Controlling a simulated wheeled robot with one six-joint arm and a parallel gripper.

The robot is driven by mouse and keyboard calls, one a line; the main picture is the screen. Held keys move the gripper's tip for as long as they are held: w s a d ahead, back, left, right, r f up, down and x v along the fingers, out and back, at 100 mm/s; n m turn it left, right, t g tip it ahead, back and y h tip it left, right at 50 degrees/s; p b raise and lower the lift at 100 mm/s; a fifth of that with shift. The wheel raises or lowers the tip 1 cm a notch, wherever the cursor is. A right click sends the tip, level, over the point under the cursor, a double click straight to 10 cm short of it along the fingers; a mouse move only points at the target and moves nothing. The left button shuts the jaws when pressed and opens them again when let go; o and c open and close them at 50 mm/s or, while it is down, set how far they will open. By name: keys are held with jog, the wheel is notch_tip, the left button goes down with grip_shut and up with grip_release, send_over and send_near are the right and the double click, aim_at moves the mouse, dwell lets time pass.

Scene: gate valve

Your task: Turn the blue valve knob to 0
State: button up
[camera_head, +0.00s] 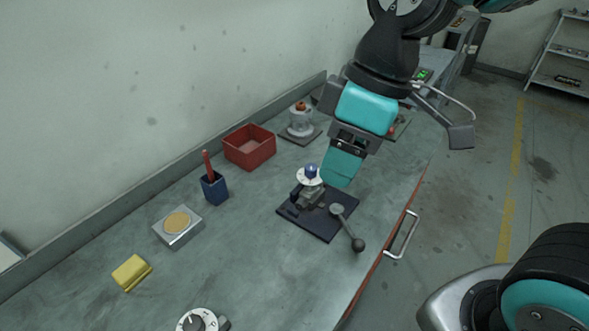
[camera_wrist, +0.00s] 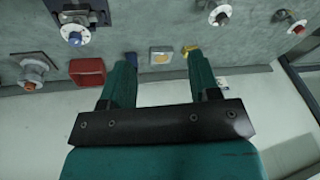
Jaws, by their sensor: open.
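The blue valve knob (camera_head: 311,170) sits on top of a round white dial, on a valve body fixed to a dark base plate (camera_head: 323,229). In the wrist view the blue knob (camera_wrist: 75,39) shows at the upper left, outside the gap between my fingers. The dial marks are too small to read, so I cannot tell its setting. My gripper (camera_head: 340,178) shows just right of the knob in the head view, apparently above the plate. In the wrist view my gripper (camera_wrist: 160,55) is open, its two teal fingers wide apart with nothing between them.
A lever with a ball end (camera_head: 357,243) stands at the plate's right. Left are a red bin (camera_head: 249,147), blue cup (camera_head: 214,188), square box (camera_head: 178,227) and yellow block (camera_head: 131,272). An orange-capped fixture (camera_head: 300,121) stands behind; a black-knobbed dial (camera_head: 198,322) is in front.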

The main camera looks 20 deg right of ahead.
jog(key=w+d+n+h, duration=0.2)
jog(key=w+n, duration=0.6)
jog(key=w, duration=0.4)
jog(key=n+h, duration=0.1)
jog(key=n, duration=0.4)
send_near(311, 166)
jog(key=shift+n, duration=0.3)
notch_tip(311, 166, down, 10)
jog(key=p, duration=0.2)
jog(key=shift+a+p, duration=0.1)
jog(key=shift+p, duration=0.25)
jog(key=c, duration=0.9)
